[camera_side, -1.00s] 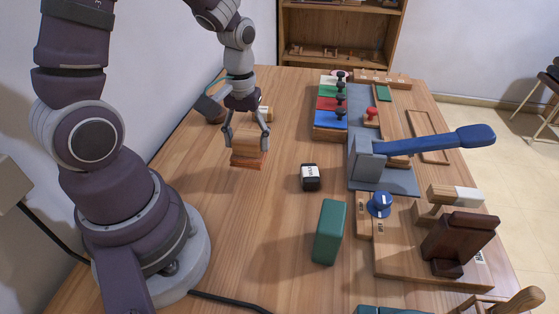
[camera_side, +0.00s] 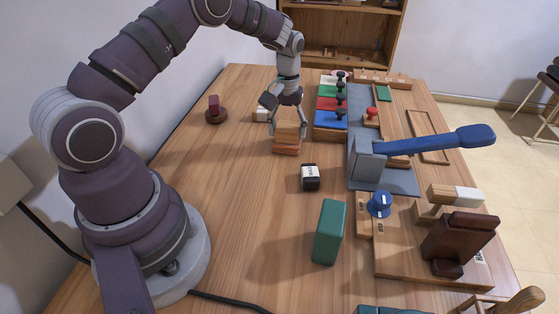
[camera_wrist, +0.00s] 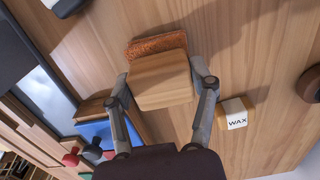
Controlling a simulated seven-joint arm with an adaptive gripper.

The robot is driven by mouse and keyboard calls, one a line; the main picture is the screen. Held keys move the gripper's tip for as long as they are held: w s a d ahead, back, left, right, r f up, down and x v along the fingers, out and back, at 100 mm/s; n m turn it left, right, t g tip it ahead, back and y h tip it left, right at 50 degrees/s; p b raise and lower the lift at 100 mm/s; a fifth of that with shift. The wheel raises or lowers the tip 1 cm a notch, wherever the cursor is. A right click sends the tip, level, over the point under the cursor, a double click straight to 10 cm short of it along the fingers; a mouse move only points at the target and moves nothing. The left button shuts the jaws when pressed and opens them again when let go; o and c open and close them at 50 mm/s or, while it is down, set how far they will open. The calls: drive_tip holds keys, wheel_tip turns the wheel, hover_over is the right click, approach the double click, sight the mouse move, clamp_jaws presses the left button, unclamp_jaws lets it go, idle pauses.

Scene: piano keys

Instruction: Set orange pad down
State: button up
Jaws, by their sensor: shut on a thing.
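The orange pad (camera_side: 286,149) is a rough orange-brown layer under a pale wooden block (camera_side: 288,130). In the wrist view the pad (camera_wrist: 156,45) shows beyond the block (camera_wrist: 161,82). My gripper (camera_side: 288,135) points down with its two fingers shut on the sides of the block. The pad is level, at or just above the tabletop; I cannot tell whether it touches. It is left of the coloured key blocks. The pad's underside is hidden.
Coloured key blocks (camera_side: 331,119) stand to the right. A black-and-white block (camera_side: 310,177) and a green block (camera_side: 329,232) stand nearer the camera. A WAX block (camera_wrist: 236,114) is close to my gripper. Open wood (camera_side: 235,180) lies to the left and front.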

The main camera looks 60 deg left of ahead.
sight(288, 128)
drive_tip(key=shift+f, duration=0.1)
drive_tip(key=o, duration=1.1)
drive_tip(key=shift+o, duration=0.2)
wheel_tip(288, 128, up, 12)
drive_tip(key=s+d+r+m+t, duration=0.35)
drive_tip(key=s+d+r, duration=0.2)
drive_tip(key=r, duration=0.25)
drive_tip(key=s+d+f+m+t, duration=0.2)
drive_tip(key=s+d+m, duration=0.2)
drive_tip(key=s, duration=0.6)
drive_tip(key=shift+s+d+m, duration=0.15)
drive_tip(key=shift+s+m, duration=0.05)
drive_tip(key=shift+m, duration=0.55)
